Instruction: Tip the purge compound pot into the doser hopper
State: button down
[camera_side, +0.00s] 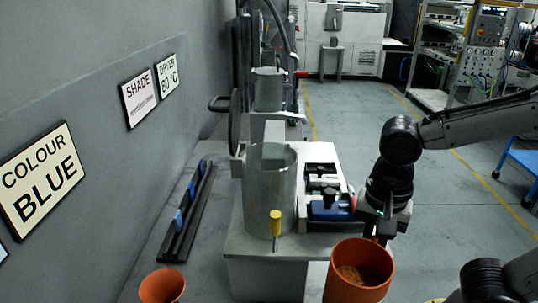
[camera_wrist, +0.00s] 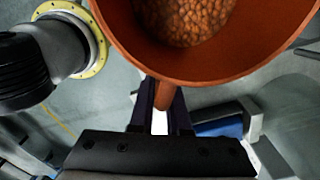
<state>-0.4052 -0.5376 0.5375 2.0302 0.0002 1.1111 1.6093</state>
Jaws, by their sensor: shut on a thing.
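My gripper (camera_side: 378,228) is shut on the handle of an orange pot (camera_side: 350,292), right of the grey bench block. The pot looks about upright, its lower part cut off by the picture edge. Brown-orange pellets lie inside it. In the wrist view the pot (camera_wrist: 245,72) fills the top, and my gripper's fingers (camera_wrist: 161,110) close around its handle. A large open grey cylinder (camera_side: 270,190) and a smaller grey vessel (camera_side: 267,90) behind it stand left of my gripper. I cannot tell which one is the doser hopper. No pot label is readable.
Another orange pot (camera_side: 162,287) stands at the lower left. A yellow-handled tool (camera_side: 276,223) stands before the cylinder. A tray with blue and black parts (camera_side: 325,210) lies between cylinder and gripper. A dark rack (camera_side: 185,215) holds blue pieces. Wall signs include "COLOUR BLUE" (camera_side: 42,180).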

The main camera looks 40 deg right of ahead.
jog(key=w+a+r+m, duration=0.2)
jog(key=w+r, duration=0.1)
jog(key=r, duration=0.3)
jog(key=w+a+r+m, duration=0.1)
jog(key=w+a+r, duration=0.2)
jog(key=r, duration=0.3)
jog(key=w+d+r+m, duration=0.2)
jog(key=w+d+r, duration=0.1)
jog(key=w+r, duration=0.3)
jog(key=w+d+m, duration=0.2)
jog(key=w+d, duration=1)
jog(key=w, duration=0.1)
jog(key=w+d+f+n, duration=0.5)
jog(key=d+f, duration=0.1)
jog(key=f, duration=0.2)
jog(key=shift+w+f, duration=0.35)
jog(key=shift+w, duration=0.05)
jog(key=shift+a+r, duration=0.15)
